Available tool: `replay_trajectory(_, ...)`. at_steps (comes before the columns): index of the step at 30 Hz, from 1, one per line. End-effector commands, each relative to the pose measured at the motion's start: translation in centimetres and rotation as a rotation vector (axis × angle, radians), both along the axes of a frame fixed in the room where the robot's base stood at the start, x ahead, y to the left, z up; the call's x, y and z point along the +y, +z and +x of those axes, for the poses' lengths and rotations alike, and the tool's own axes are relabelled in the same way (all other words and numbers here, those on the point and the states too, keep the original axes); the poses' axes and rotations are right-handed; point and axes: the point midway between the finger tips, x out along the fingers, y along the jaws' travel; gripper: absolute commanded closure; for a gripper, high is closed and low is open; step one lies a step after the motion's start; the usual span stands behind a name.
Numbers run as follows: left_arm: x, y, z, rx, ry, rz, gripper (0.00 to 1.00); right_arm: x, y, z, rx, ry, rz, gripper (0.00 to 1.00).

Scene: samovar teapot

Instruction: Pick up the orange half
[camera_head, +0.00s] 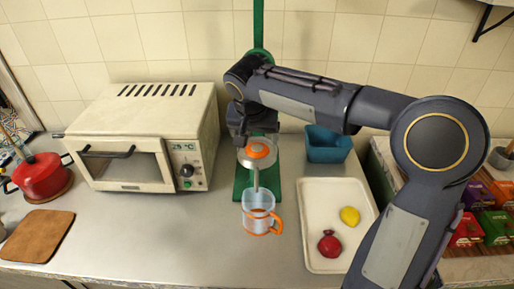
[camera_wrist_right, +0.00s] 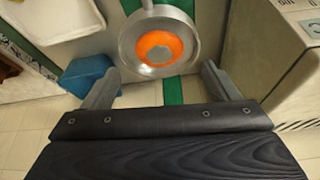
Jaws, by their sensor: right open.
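The orange half (camera_head: 258,151) lies in the round metal bowl of the juicer (camera_head: 243,160), with its orange face showing. In the right wrist view the orange half (camera_wrist_right: 158,47) sits inside the grey metal bowl (camera_wrist_right: 128,42). My right gripper (camera_head: 258,138) is behind the bowl in the head view, partly hidden by my arm. In the right wrist view its two fingers are spread apart (camera_wrist_right: 162,76), and the orange half shows just beyond their tips, with nothing held between them. My left gripper is out of view.
A clear cup with orange handle (camera_head: 258,212) stands below the bowl. A white tray (camera_head: 318,205) holds a yellow lemon (camera_head: 350,216) and a red pomegranate (camera_head: 330,245). A blue container (camera_head: 328,146) stands behind it. A toaster oven (camera_head: 150,135) is at left. The front middle counter is clear.

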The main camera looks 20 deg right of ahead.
Motion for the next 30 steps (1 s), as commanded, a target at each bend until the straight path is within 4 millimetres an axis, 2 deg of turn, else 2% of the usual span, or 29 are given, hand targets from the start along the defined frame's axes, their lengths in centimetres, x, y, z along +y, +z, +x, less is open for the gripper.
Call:
replay_trajectory(9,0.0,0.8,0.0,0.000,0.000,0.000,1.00,-1.1,-3.9,1.6,0.003,0.001,0.001,0.18)
replay_trajectory(18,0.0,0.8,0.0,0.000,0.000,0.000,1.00,-1.2,-4.3,1.7,-0.001,0.001,0.002,0.18)
replay_trajectory(30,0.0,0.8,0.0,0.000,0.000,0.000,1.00,-1.2,-4.3,1.7,-0.001,0.002,0.001,0.70)
